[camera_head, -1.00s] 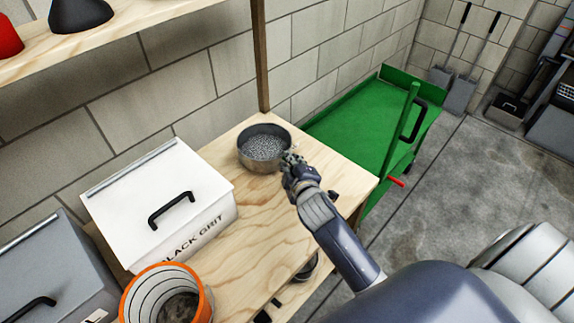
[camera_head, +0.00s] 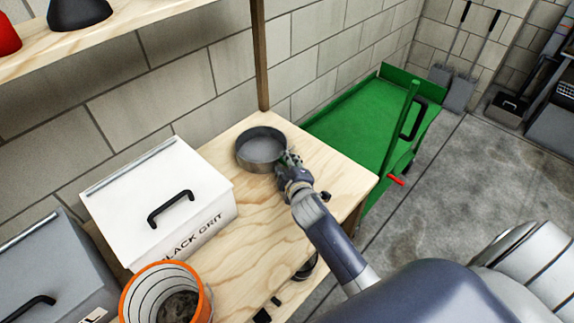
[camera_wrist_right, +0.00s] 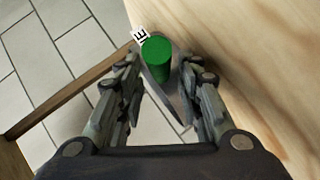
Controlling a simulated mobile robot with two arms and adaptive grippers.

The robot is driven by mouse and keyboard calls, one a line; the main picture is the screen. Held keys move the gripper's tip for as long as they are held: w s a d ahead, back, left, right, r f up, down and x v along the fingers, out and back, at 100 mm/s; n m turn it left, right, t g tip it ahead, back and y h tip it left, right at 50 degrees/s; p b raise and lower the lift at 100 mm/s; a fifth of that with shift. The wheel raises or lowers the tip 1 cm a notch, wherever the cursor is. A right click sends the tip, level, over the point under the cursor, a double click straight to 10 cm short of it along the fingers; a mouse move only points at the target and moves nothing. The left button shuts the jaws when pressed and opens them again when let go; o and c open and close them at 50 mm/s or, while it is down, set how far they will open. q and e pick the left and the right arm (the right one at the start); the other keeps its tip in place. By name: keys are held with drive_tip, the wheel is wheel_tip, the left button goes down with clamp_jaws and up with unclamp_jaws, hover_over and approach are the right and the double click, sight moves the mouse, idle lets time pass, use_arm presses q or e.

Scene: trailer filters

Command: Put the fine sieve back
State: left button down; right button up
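The sieve, a round dark grey metal pan (camera_head: 263,162) with a pale grey floor, is on the plywood bench near the wooden post. My right gripper (camera_head: 290,160) is at its near right side, where a little green shows at the fingertips. In the right wrist view, my right gripper (camera_wrist_right: 158,60) has its fingers spread either side of a green cylindrical grip (camera_wrist_right: 156,58), with a narrow gap visible. A small white tag with dark letters, only partly readable, shows beside it. My left gripper is out of view.
A white lidded grit box (camera_head: 160,205) stands left of the sieve, with an orange-rimmed bucket (camera_head: 205,296) before it. A wooden post (camera_head: 261,60) rises behind. A green cart (camera_head: 350,125) stands to the right. The bench's front right (camera_head: 345,185) has free room.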

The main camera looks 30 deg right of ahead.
drive_tip(key=shift+r, duration=0.15)
drive_tip(key=v, duration=1.2)
drive_tip(key=shift+a, duration=0.1)
idle(0.4)
